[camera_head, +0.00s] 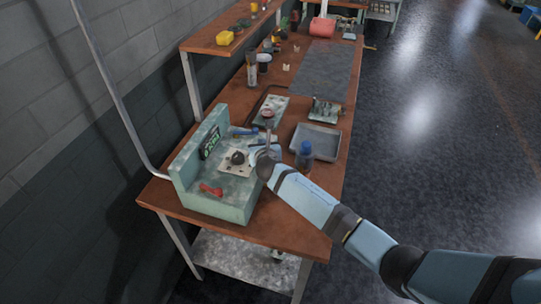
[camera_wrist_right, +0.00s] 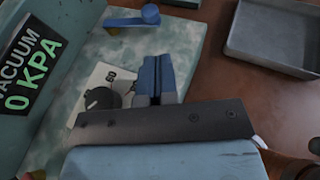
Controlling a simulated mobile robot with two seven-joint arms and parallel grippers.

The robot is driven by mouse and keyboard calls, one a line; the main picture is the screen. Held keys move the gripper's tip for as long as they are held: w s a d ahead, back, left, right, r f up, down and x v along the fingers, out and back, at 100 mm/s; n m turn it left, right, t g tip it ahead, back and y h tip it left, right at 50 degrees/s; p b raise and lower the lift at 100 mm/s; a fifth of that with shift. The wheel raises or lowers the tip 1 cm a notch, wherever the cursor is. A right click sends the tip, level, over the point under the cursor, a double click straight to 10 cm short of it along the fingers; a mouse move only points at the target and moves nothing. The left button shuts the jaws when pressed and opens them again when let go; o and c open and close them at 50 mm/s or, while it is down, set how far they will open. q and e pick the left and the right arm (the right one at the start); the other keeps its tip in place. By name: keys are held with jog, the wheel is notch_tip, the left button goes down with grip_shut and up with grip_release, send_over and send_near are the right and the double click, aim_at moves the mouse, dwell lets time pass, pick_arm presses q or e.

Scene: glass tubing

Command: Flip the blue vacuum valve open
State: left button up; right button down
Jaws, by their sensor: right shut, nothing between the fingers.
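The blue vacuum valve (camera_head: 244,132) is a blue lever on top of a pale green bench station (camera_head: 226,206), towards its far side. In the right wrist view the blue valve (camera_wrist_right: 128,22) lies crosswise near the top, with a round knob at its right end. My right gripper (camera_head: 252,148) is over the station, nearer me than the lever. In the wrist view its blue fingers (camera_wrist_right: 154,68) are shut together and empty, with a visible gap to the valve. My left gripper is out of view.
A dark round dial on a white plate (camera_wrist_right: 103,97) sits left of my fingers. The display (camera_wrist_right: 27,68) reads vacuum 0 kPa. A red lever (camera_head: 211,189) is at the near end.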

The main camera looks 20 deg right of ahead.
jog(key=s+d+r, duration=0.1)
jog(key=s+r, duration=0.1)
jog(key=s, duration=0.5)
jog(key=shift+d+r, duration=0.15)
jog(key=shift+r, duration=0.05)
